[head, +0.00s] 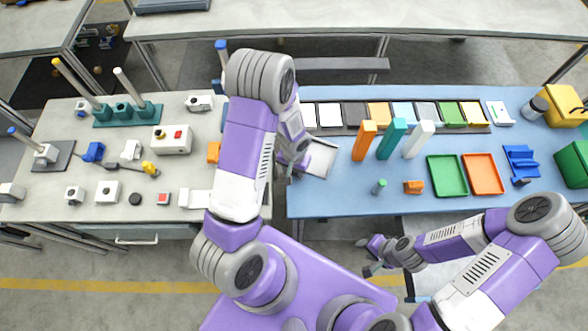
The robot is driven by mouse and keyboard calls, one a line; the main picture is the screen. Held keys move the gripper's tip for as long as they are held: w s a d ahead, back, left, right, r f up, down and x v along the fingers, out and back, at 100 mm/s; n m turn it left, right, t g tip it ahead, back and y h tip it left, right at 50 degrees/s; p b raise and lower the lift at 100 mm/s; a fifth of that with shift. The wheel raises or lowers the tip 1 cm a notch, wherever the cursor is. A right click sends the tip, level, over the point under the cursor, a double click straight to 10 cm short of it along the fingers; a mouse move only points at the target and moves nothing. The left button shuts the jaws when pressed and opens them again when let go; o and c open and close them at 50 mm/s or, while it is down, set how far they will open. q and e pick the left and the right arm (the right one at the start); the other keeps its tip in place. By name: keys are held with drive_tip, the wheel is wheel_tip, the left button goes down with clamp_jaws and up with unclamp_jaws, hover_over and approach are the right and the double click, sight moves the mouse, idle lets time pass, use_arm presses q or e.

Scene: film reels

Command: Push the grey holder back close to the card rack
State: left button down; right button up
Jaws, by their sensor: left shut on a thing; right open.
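The grey holder (322,158) is a light grey, flat tray-like piece on the blue table, near its left edge. My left gripper (293,170) is at the left side of the holder and shut on it; my arm hides part of the contact. The card rack (345,131) is a long dark rack with a row of coloured cards, behind the holder along the table's back. A gap of blue table shows between them. My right gripper (370,256) is open and empty, in front of the table's front edge.
Tall orange (364,140), teal (391,138) and white (418,139) blocks stand right of the holder. A small green-topped peg (379,187) and an orange block (413,187) lie nearer the front. Green (447,175) and orange (483,173) trays are further right.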

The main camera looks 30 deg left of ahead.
use_arm(q)
drive_tip(key=shift+w+a+r, duration=0.15)
drive_tip(key=shift+w+a, duration=0.25)
drive_tip(key=shift+a, duration=0.2)
drive_tip(key=c, duration=0.8)
unclamp_jaws()
drive_tip(key=o, duration=0.4)
drive_tip(key=shift+w+a+f, duration=0.1)
drive_tip(key=shift+a+f, duration=0.05)
drive_tip(key=shift+f, duration=0.05)
drive_tip(key=shift+c, duration=0.2)
drive_tip(key=shift+d+r, duration=0.1)
drive_tip(key=shift+d, duration=0.1)
wheel_tip(320, 180, up, 8)
drive_tip(key=shift+f+p, duration=0.2)
drive_tip(key=shift+p, duration=0.2)
